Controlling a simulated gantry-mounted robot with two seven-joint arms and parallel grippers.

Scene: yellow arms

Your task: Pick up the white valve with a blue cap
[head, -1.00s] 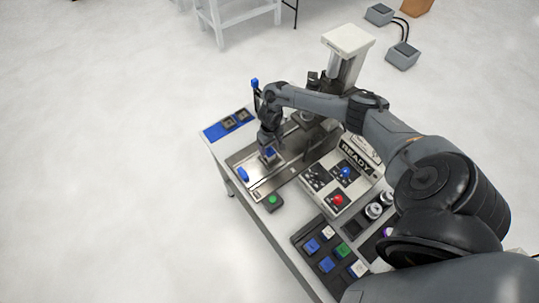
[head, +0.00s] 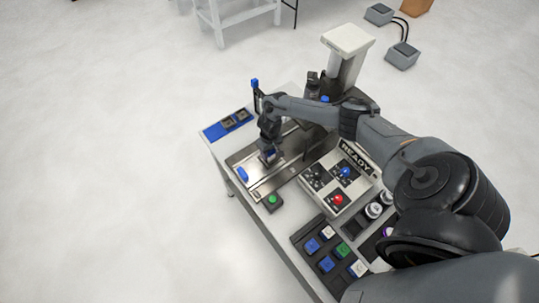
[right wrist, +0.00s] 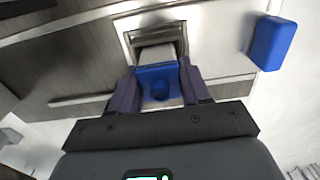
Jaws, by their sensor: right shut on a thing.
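The white valve with a blue cap sits at a square metal fixture on the steel plate. Its blue cap (right wrist: 158,82) and white body (right wrist: 157,54) show in the right wrist view. My right gripper (right wrist: 158,94) is shut on the valve, with one finger on each side of the blue cap. In the head view the right gripper (head: 268,149) points down over the plate, and the valve (head: 269,157) shows only in part below it. Whether the valve is clear of the fixture cannot be told. My left gripper is not in view.
A blue block (head: 242,173) lies on the steel plate (head: 263,185), left of the gripper. A green button (head: 272,199), a control box with a red button (head: 338,199) and a tray of coloured blocks (head: 327,264) stand nearer. A white-topped column (head: 347,42) rises behind.

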